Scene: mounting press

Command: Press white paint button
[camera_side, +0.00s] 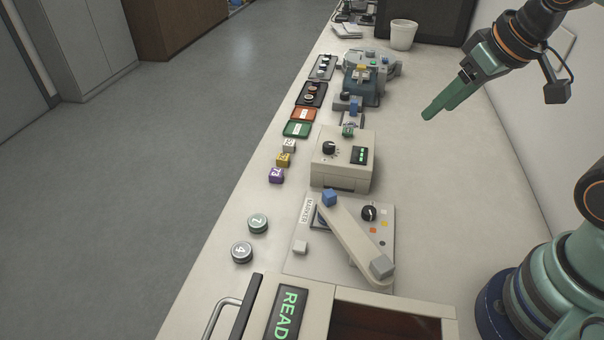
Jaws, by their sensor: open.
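The marker unit (298,262) is a flat pale plate labelled "MARKER" near the front of the bench. It carries a black knob (369,213) and several small coloured dots, among them a yellow dot (386,225) and an orange dot (373,230). A pale dot (384,211) sits just right of the knob; I cannot tell surely whether it is the white paint button. My gripper (431,113), with green fingers, is open and empty, raised in the air at upper right, well away from the marker unit.
A beige arm (350,240) with a blue block (329,198) crosses the marker plate diagonally. Behind it stands a beige box (340,175) with a knob and green display. Numbered discs (257,223) and small cubes (276,175) lie left. The bench's right side is clear.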

